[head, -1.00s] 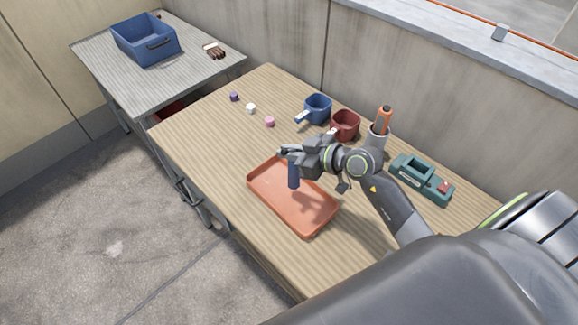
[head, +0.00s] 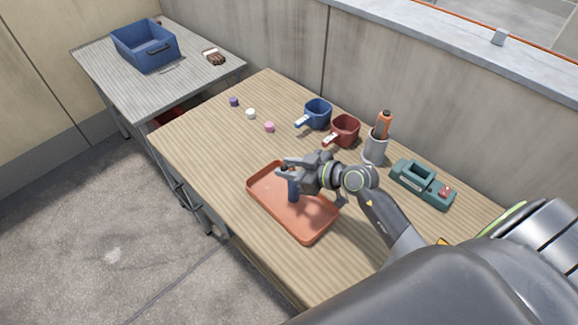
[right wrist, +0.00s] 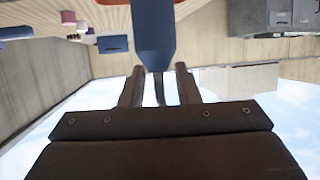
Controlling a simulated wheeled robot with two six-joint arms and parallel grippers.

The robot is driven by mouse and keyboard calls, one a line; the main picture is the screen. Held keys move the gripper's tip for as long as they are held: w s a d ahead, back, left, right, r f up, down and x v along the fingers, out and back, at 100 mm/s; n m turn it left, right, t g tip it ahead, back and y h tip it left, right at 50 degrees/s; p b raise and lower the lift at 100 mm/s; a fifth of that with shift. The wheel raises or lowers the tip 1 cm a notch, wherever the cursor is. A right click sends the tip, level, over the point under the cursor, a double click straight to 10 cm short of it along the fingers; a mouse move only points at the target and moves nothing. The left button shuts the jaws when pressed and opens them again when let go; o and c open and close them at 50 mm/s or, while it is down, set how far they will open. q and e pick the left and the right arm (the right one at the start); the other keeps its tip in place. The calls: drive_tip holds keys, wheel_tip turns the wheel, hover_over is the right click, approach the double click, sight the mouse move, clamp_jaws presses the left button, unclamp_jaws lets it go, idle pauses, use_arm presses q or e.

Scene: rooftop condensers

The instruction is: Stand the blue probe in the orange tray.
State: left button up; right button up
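The blue probe (head: 293,190) stands about upright inside the orange tray (head: 319,227), near its middle. My right gripper (head: 283,169) is at the probe's upper end, above the tray. Its fingers look spread, with the probe's top between them. In the right wrist view the probe (right wrist: 153,35) lies beyond the two separated fingertips (right wrist: 158,82), with a gap on either side of its narrow end. The probe's foot on the tray floor is partly hard to make out. My left gripper is not in view.
Behind the tray are a blue mug (head: 318,113), a red mug (head: 345,130), a grey holder (head: 375,149) with an orange-handled tool and a teal device (head: 410,176). Small purple, white and pink pieces (head: 269,127) lie back left. A blue crate (head: 146,50) stands on the far table.

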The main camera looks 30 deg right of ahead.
drive_tip(key=shift+r, duration=0.15)
drive_tip(key=v, duration=1.2)
drive_tip(key=shift+p, duration=0.4)
